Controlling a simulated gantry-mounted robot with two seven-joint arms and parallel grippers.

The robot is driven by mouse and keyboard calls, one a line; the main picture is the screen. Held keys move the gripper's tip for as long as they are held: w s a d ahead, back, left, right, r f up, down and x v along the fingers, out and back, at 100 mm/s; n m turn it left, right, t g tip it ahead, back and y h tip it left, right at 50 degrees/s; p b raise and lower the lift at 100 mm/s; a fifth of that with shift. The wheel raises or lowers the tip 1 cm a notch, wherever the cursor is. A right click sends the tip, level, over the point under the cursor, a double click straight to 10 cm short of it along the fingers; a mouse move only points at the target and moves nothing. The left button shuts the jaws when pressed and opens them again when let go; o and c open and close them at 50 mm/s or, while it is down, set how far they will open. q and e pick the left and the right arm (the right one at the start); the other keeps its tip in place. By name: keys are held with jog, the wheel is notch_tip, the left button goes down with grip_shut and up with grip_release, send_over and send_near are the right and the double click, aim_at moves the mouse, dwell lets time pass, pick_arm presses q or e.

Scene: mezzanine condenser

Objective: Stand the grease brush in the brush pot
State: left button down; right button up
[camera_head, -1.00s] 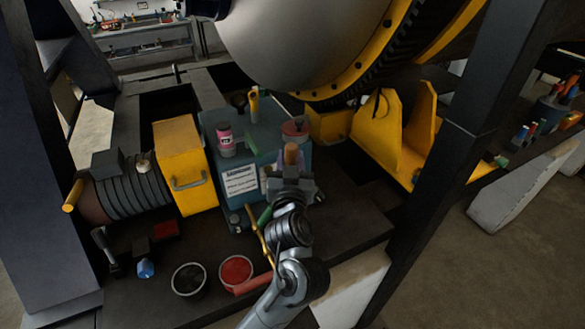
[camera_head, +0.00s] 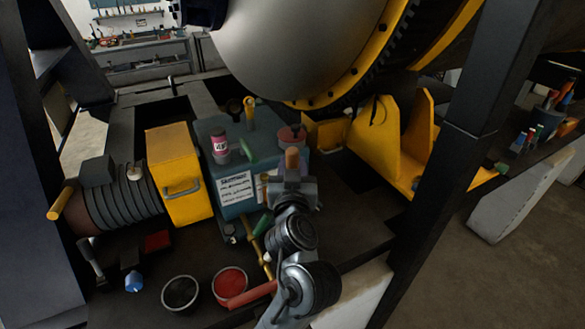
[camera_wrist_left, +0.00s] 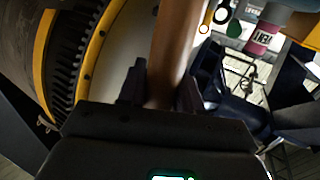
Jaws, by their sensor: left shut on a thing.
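My left gripper (camera_head: 293,180) is at the right front of the teal box, shut on a brown handle (camera_head: 292,157), which I take to be the grease brush. The handle stands upright above the jaws in the head view. In the left wrist view it rises between the fingers (camera_wrist_left: 160,95) as a brown shaft (camera_wrist_left: 178,45). Its bristles are not visible. A small round red-topped pot (camera_head: 292,134) stands on the box just behind the handle. I cannot tell whether this is the brush pot. My right gripper is not in view.
The teal box (camera_head: 237,205) carries a pink-labelled can (camera_head: 220,148). A yellow box (camera_head: 178,178) is to its left. A black tin (camera_head: 181,293) and a red tin (camera_head: 230,283) sit in front. A large drum (camera_head: 300,45) is behind, and a dark post (camera_head: 455,150) is at right.

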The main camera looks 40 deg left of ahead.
pick_arm(q)
jog(key=shift+f+b, duration=1.6)
jog(key=shift+f, duration=0.05)
jog(key=shift+f+b, duration=1.95)
jog(key=shift+f, duration=1.6)
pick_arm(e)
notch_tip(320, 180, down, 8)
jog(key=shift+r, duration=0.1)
pick_arm(q)
jog(key=c, duration=0.7)
grip_release()
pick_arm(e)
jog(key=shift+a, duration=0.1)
pick_arm(q)
jog(key=shift+d, duration=0.1)
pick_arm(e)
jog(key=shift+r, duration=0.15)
